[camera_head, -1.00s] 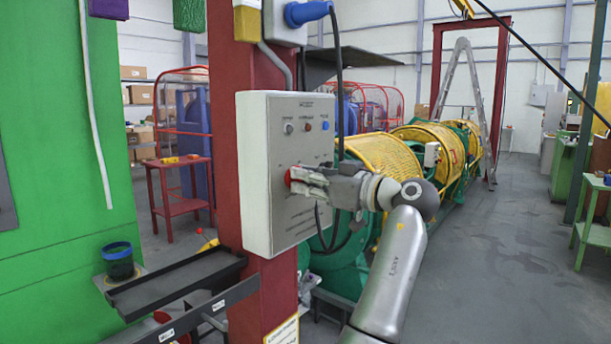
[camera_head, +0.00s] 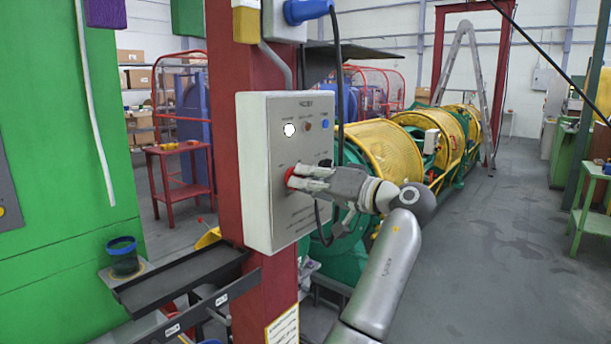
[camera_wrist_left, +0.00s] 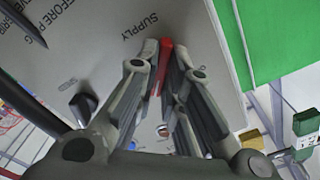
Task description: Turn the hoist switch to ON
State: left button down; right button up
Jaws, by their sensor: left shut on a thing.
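A grey hoist control box (camera_head: 262,215) is fixed to the red column. Its red switch handle (camera_head: 292,178) sits on the front face, partly hidden by my fingers. My left gripper (camera_head: 305,178) reaches in from the right and is shut on this handle. In the left wrist view the red handle (camera_wrist_left: 165,58) stands between the fingertips, near the printed word SUPPLY. A white lamp (camera_head: 289,129) on the upper part of the box is lit brightly. A dark red lamp (camera_head: 308,126) and a blue one (camera_head: 325,124) sit beside it. My right gripper is not in view.
A black tray (camera_head: 180,280) and a dark cup with a blue rim (camera_head: 123,258) are left of the column. A green cabinet (camera_head: 60,130) fills the left side. A black cable (camera_head: 338,90) hangs beside the box. The floor to the right (camera_head: 490,260) is clear.

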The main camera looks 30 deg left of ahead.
pick_arm(q)
jog(key=shift+m, duration=0.3)
dwell(0.4)
jog(key=c, duration=1.5)
grip_release()
jog(key=shift+c, duration=0.2)
jog(key=d, duration=1.2)
jog(key=shift+s, duration=0.4)
